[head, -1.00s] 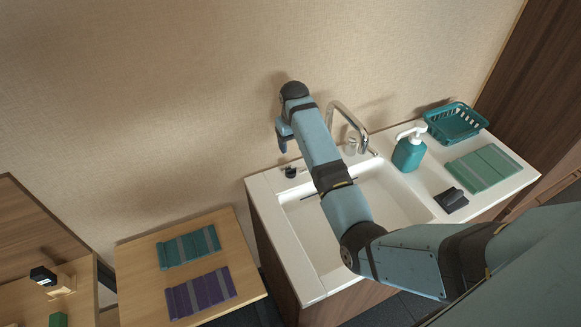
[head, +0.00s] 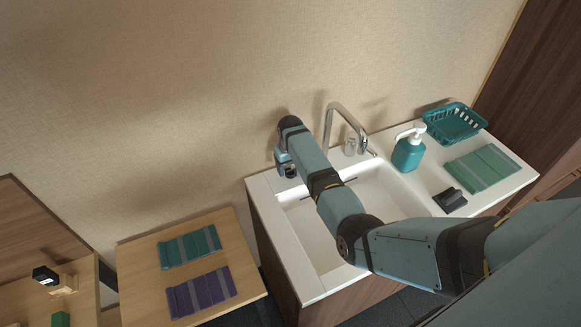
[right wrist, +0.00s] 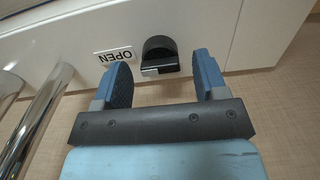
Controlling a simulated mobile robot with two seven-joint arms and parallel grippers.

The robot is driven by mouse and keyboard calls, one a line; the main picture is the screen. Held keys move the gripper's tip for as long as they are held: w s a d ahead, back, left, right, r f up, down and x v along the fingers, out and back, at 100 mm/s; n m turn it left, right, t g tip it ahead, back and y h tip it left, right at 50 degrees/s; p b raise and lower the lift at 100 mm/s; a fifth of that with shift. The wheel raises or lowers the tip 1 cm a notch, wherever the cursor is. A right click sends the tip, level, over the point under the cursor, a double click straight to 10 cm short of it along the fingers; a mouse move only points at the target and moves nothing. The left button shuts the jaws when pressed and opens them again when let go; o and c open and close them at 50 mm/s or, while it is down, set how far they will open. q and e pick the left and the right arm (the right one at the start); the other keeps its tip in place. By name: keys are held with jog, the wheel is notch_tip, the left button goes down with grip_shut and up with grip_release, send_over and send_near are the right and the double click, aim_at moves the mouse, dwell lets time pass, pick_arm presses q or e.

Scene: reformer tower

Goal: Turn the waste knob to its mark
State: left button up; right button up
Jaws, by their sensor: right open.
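The waste knob (right wrist: 159,50) is a small black knob on the white sink counter, seen in the right wrist view. A pale edge shows on its near left side. A white label reading OPEN (right wrist: 114,56), upside down here, is just left of it. My right gripper (right wrist: 161,66) is open, its two blue fingers on either side of the knob with a visible gap to each. In the head view the right gripper (head: 284,165) is low at the counter's back left corner, over the dark knob (head: 291,172). My left gripper is not in view.
The chrome faucet (head: 330,125) rises close to the right of my right arm, behind the sink basin (head: 388,200). A teal soap bottle (head: 408,153), a teal basket (head: 455,122) and a green folded cloth (head: 482,168) stand farther right. A wooden table (head: 240,262) is at left.

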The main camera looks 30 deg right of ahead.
jog(key=shift+f, duration=0.35)
jog(key=c, duration=0.9)
